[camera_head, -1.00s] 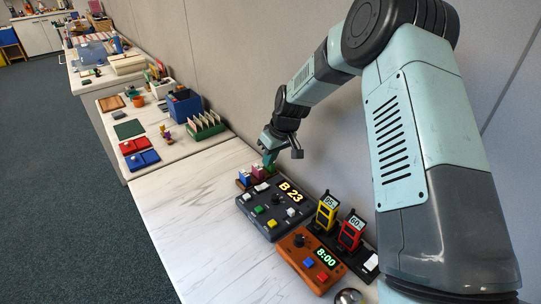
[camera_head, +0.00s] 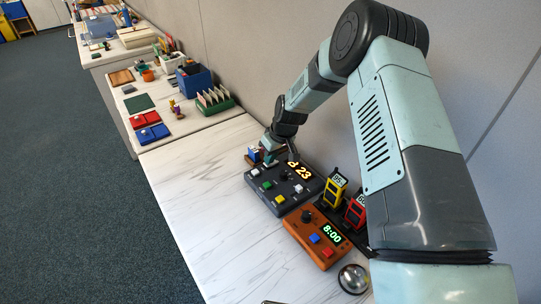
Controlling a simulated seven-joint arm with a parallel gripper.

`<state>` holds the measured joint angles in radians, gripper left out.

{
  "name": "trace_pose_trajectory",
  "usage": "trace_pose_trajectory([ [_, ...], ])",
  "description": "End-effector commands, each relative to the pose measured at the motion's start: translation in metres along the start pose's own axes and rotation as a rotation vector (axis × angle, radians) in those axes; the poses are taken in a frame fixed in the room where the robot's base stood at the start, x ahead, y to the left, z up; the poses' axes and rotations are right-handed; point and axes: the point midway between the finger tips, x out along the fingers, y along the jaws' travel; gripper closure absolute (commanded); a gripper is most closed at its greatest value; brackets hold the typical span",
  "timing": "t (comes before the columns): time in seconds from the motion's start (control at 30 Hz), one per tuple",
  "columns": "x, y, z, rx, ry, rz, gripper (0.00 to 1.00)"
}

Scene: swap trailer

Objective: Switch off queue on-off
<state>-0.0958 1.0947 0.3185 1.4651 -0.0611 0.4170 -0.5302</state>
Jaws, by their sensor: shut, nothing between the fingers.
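A dark grey box (camera_head: 291,196) with a lit display reading about "23" stands on the white table against the wall; it appears to be the queue device. Its top carries a black knob (camera_head: 284,175), a white switch-like part (camera_head: 255,172) at the far left corner, a green button (camera_head: 267,185), a yellow-green button (camera_head: 280,199) and a white button (camera_head: 298,188). Which one is the on-off control is too small to read. My gripper (camera_head: 271,161) is shut and empty at the box's far end, close to the display. My wrist hides part of the display. Contact cannot be told.
An orange clock box (camera_head: 310,239) reading 8:00 stands nearer. Yellow (camera_head: 335,192) and red (camera_head: 356,211) handheld devices stand beside it by the wall. A shiny dome (camera_head: 353,279) lies in front. The table's left side is clear.

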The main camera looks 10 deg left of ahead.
Motion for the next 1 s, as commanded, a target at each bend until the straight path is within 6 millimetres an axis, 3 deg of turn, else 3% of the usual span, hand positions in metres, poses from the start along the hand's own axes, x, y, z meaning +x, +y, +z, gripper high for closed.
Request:
trace_pose_trajectory([
  [0.4, 0.006, -0.004, 0.002, -0.018, -0.005, 0.060, 1.00],
  [1.0, 0.002, 0.012, 0.001, -0.018, -0.005, 0.059, 1.00],
])
